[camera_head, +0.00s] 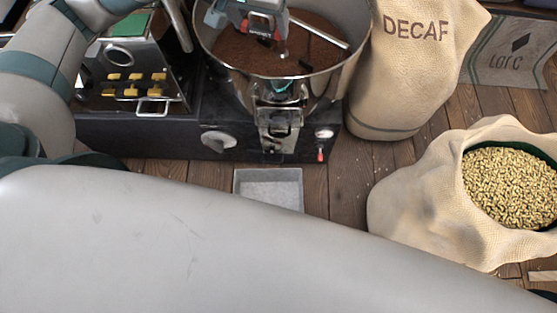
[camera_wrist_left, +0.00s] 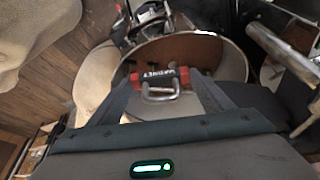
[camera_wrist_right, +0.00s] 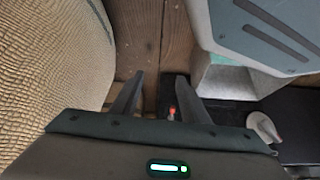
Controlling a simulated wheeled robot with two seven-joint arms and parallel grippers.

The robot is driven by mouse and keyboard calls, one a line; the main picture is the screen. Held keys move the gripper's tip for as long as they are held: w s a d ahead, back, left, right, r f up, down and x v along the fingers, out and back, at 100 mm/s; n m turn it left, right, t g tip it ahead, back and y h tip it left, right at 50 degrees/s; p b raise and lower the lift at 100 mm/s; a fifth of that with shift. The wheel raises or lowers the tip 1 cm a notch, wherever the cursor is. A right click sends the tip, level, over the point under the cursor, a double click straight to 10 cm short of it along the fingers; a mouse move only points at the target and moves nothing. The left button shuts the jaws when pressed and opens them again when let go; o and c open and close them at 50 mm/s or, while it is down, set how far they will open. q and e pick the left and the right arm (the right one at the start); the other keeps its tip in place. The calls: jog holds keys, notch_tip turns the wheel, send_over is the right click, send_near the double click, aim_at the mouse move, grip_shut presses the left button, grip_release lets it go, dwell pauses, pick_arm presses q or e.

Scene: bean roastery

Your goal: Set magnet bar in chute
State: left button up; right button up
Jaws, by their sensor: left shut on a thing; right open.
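The magnet bar (camera_wrist_left: 160,77) is a red and black bar with a metal handle. My left gripper (camera_wrist_left: 161,88) is shut on it, as the left wrist view shows. In the head view my left gripper (camera_head: 254,27) holds the bar over the round steel pan (camera_head: 354,62) of brown beans. The metal chute (camera_head: 278,128) is on the pan's front, below and apart from the bar; its inside is hard to make out. My right gripper (camera_wrist_right: 157,88) is open and empty in the right wrist view, above the floor; the head view does not show it.
A grey tray (camera_head: 268,174) lies on the wooden floor before the machine. A red-tipped lever (camera_head: 320,154) and a pale knob (camera_head: 219,139) are on the black base. A DECAF sack (camera_head: 415,70) and an open sack of pale beans (camera_head: 420,200) stand at right.

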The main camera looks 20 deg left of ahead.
pick_arm(q)
jog(key=s+d+f+m+g+b, duration=0.1)
jog(key=s+f+m, duration=0.3)
jog(key=f+m, duration=0.7)
jog(key=s+d+f+m+g+b, duration=0.2)
jog(key=s+d+f+m+g, duration=0.1)
jog(key=f+m, duration=0.8)
jog(key=s+d+f+m+g+b, duration=0.1)
jog(key=s+d+f+m, duration=0.3)
jog(key=f, duration=1.5)
jog(key=s+m+g, duration=0.1)
jog(key=s+m, duration=0.2)
jog(key=m, duration=0.3)
jog(key=shift+d+m+g+h, duration=0.2)
jog(key=shift+m+g+h, duration=0.1)
jog(key=shift+m+g, duration=0.1)
pick_arm(e)
jog(key=s+d+f+g+h, duration=0.1)
jog(key=s+d+f+g, duration=0.2)
jog(key=d, duration=0.1)
jog(key=shift+s+d, duration=0.2)
pick_arm(q)
jog(key=shift+w, duration=0.1)
pick_arm(e)
jog(key=shift+a, duration=0.3)
pick_arm(q)
jog(key=shift+w+b, duration=0.1)
jog(key=shift+b, duration=0.2)
